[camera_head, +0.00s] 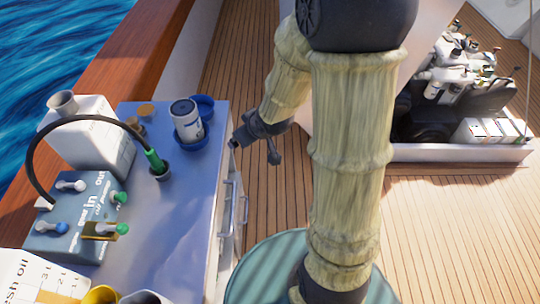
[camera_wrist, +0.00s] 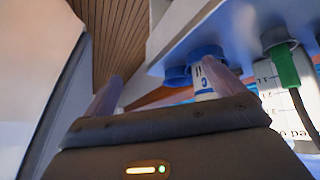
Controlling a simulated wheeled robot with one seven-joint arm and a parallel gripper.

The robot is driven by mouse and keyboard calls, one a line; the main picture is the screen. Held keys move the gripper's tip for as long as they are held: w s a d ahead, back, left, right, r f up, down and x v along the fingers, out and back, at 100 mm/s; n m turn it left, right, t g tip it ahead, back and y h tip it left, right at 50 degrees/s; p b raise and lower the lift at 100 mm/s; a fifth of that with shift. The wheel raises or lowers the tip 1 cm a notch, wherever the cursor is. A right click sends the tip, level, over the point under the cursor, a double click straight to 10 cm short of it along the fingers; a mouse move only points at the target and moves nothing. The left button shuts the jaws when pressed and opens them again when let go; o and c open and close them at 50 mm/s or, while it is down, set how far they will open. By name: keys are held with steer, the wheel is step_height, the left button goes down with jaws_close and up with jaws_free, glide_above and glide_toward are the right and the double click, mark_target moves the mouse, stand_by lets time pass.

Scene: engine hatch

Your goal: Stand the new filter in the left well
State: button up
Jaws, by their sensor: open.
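A white canister filter (camera_head: 187,121) with a dark top and blue marking stands at a blue dish (camera_head: 191,143) on the bench. A second blue dish (camera_head: 205,101) sits just behind it. In the wrist view the filter (camera_wrist: 205,80) shows beyond the right finger, with a blue dish (camera_wrist: 206,51) at its end. My gripper (camera_head: 254,149) is open and empty, right of the bench edge and apart from the filter. Its two fingers also show in the wrist view (camera_wrist: 163,88). I cannot tell which place is the left well.
The bench (camera_head: 185,205) holds a green-ended hose (camera_head: 154,161) in a cup, a valve box (camera_head: 75,215) and a white jug (camera_head: 92,140). At the right, an engine hatch (camera_head: 450,152) holds an engine (camera_head: 460,75) and white boxes (camera_head: 490,130). Wooden deck (camera_head: 460,220) lies clear.

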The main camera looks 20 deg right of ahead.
steer(key=s+d+r+m+g, duration=0.1)
steer(key=s+m+g, duration=0.1)
steer(key=s, duration=0.4)
steer(key=s+d+r+m+g+h, duration=0.1)
steer(key=s+m+g, duration=0.1)
steer(key=s, duration=0.4)
steer(key=shift+s+r, duration=0.15)
steer(key=shift+r, duration=0.15)
